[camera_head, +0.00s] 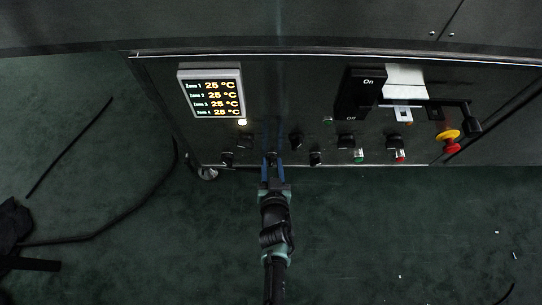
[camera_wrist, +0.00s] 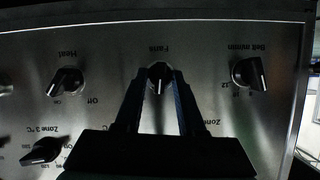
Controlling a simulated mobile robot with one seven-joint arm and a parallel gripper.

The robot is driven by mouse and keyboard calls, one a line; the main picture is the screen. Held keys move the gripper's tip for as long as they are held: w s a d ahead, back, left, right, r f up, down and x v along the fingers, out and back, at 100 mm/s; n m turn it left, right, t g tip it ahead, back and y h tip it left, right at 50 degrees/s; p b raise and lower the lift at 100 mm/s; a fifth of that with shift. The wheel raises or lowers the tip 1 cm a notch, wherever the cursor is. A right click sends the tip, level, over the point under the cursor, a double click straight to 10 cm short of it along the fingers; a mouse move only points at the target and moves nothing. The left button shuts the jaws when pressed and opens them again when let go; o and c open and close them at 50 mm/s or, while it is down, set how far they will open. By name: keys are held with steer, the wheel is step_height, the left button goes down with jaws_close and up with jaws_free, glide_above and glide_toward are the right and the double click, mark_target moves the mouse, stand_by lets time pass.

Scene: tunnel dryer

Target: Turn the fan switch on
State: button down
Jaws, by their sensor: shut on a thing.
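The fan switch (camera_wrist: 159,76) is a small black rotary knob with a white pointer line, under the label "Fans", which reads upside down in the wrist view. The pointer line points straight down in that picture. The knob's Off and On marks are hidden behind my fingers. My gripper (camera_wrist: 160,72) is shut on the knob, one finger on each side. In the head view my gripper (camera_head: 272,163) reaches up to the lower edge of the control panel, and its fingertips mostly cover the knob.
Beside it sit the Heat knob (camera_wrist: 67,81), the belt speed knob (camera_wrist: 249,73) and a Zone 3 knob (camera_wrist: 41,151). The panel also has a temperature display (camera_head: 211,95), a large On/Off switch (camera_head: 358,93) and a red-yellow emergency button (camera_head: 448,138). Cables lie on the floor at left.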

steer(key=shift+d+r+m+y+p, duration=0.15)
steer(key=shift+m+y+p, duration=0.45)
steer(key=shift+m+p, duration=0.45)
steer(key=shift+f+m+t+y, duration=0.15)
steer(key=shift+m+y, duration=0.3)
steer(key=shift+m, duration=0.15)
steer(key=shift+f+m+t+y, duration=0.1)
steer(key=shift+m+t+y, duration=0.05)
steer(key=shift+m+y, duration=0.35)
steer(key=c, duration=0.9)
jaws_free()
steer(key=shift+w, duration=0.1)
steer(key=shift+o, duration=0.2)
